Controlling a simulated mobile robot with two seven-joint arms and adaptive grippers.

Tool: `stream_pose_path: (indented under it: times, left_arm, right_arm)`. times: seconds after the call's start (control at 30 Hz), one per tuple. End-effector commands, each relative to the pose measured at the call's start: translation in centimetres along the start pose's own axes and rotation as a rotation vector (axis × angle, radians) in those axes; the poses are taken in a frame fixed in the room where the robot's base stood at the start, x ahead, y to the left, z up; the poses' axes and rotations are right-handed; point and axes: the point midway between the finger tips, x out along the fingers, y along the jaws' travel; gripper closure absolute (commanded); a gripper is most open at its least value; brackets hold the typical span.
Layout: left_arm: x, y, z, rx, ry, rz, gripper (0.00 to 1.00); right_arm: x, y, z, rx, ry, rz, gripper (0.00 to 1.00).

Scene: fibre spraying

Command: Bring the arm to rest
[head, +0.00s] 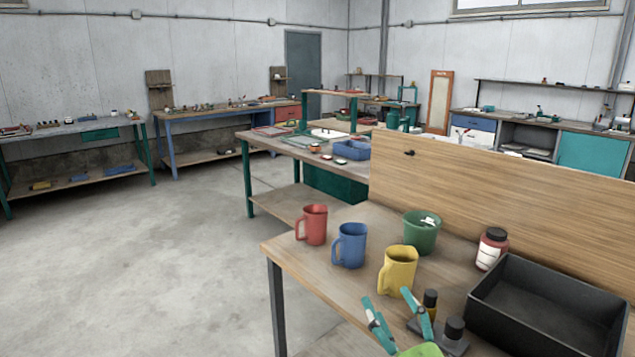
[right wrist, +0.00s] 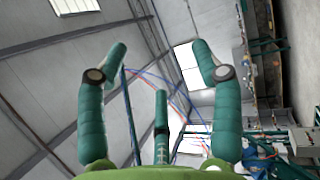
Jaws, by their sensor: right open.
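My right gripper (head: 387,298) shows at the bottom edge of the head view, with teal fingers and a light green palm. In that view its fingers overlap the front of the table, just below the yellow mug (head: 399,270). In the right wrist view the same gripper (right wrist: 160,52) has its fingers spread, with nothing between them. That view looks past the fingers at the grey ceiling and windows, so the gripper points upward. Most of my right arm is out of view. My left gripper shows in neither view.
A wooden panel (head: 500,195) stands behind. Concrete floor lies open at left.

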Motion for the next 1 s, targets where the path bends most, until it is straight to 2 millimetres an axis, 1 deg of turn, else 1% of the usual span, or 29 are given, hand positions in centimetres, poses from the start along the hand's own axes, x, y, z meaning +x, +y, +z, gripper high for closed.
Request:
stream_pose_path:
  times: [0.03,0.07,0.1,0.13,0.17,0.2,0.27,0.3,0.37,0.4,0.5,0.63,0.8,0.87,1.0]
  left_arm:
    - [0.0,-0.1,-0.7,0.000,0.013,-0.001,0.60]
    - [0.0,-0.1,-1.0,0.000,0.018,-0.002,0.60]
    - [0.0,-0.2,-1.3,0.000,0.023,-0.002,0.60]
    - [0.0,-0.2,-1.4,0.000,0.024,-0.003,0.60]
    - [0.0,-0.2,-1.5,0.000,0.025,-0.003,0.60]
    - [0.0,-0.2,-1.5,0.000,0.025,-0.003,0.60]
    - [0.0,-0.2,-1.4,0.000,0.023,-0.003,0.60]
    - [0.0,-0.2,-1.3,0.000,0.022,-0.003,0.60]
    - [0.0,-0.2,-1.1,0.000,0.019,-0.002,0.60]
    - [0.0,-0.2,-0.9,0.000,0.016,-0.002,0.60]
    - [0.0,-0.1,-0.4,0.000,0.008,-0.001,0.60]
    - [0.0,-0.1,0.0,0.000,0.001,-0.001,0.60]
    - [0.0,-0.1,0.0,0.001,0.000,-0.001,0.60]
    - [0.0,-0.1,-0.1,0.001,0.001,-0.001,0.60]
    - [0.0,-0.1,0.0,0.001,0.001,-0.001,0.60]
  right_arm:
    - [-1.8,-2.8,1.6,0.162,-0.108,-0.109,0.34]
    - [-3.0,-4.5,2.5,0.258,-0.177,-0.174,0.34]
    - [-4.9,-6.8,3.6,0.381,-0.268,-0.260,0.34]
    - [-6.4,-8.4,4.1,0.466,-0.336,-0.321,0.34]
    - [-8.1,-10.0,4.5,0.546,-0.402,-0.380,0.34]
    - [-10.4,-12.0,4.8,0.646,-0.490,-0.457,0.34]
    - [-13.8,-14.4,4.8,0.778,-0.613,-0.561,0.34]
    - [-16.0,-15.7,4.6,0.852,-0.688,-0.622,0.34]
    - [-19.0,-17.3,4.2,0.943,-0.788,-0.702,0.34]
    - [-20.9,-18.0,3.8,0.994,-0.849,-0.750,0.34]
    - [-24.9,-19.3,2.7,1.095,-0.982,-0.851,0.34]
    - [-29.6,-20.2,1.2,1.194,-1.136,-0.965,0.34]
    - [-35.0,-20.4,-0.9,1.286,-1.323,-1.096,0.34]
    - [-34.7,-22.3,-0.7,1.276,-1.316,-1.096,0.34]
    - [-35.1,-25.9,-0.7,1.268,-1.323,-1.110,0.34]
